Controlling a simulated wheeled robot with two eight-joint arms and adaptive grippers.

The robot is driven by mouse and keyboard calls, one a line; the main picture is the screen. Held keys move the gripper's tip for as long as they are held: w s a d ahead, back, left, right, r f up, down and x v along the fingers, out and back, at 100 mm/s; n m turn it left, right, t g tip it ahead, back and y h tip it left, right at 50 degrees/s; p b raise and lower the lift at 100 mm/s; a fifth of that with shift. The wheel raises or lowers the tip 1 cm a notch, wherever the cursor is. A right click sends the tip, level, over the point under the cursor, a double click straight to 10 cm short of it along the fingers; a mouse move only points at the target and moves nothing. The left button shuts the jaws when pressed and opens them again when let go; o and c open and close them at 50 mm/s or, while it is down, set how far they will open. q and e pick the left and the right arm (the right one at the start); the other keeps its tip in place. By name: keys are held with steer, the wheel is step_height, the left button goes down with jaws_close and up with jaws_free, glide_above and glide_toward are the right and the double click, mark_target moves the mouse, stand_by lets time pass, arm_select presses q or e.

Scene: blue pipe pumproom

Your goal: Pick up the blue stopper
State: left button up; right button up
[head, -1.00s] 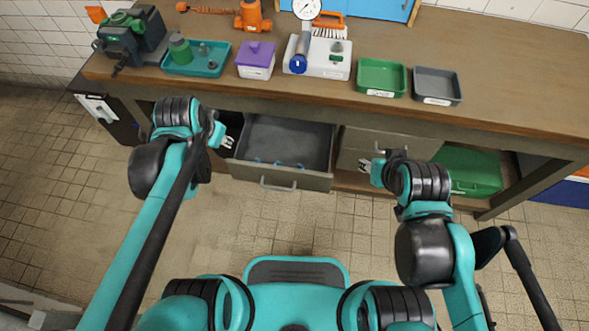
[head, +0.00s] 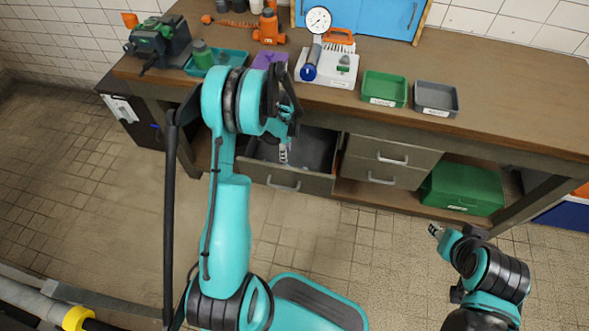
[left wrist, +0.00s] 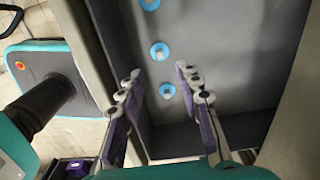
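Several round blue stoppers with pale centres lie in a row on the floor of the open grey drawer (head: 257,172). In the left wrist view, one blue stopper (left wrist: 167,91) lies between the fingers' lines, with another blue stopper (left wrist: 158,51) and a third (left wrist: 150,5) beyond it. My left gripper (left wrist: 158,76) is open and empty, pointing down into the drawer; contact with a stopper cannot be told. In the head view my left gripper (head: 283,154) shows over the drawer, and my arm hides part of it. My right gripper (head: 434,230) is away from the bench, its opening unclear.
The drawer's side walls (left wrist: 95,40) stand close to the left gripper. The workbench (head: 520,110) above carries a green tray (head: 384,88), a grey tray (head: 436,98) and a pressure gauge (head: 318,19). A green case (head: 462,188) sits on the lower shelf.

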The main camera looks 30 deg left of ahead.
arm_select(q)
step_height(320, 180, down, 3)
steer(key=shift+f+b, duration=0.1)
steer(key=shift+b, duration=0.55)
step_height(320, 180, down, 4)
steer(key=shift+r+b, duration=0.25)
steer(key=shift+b, duration=0.9)
steer(key=shift+f, duration=0.45)
steer(key=shift+r, duration=0.1)
steer(key=shift+c, duration=0.5)
jaws_close()
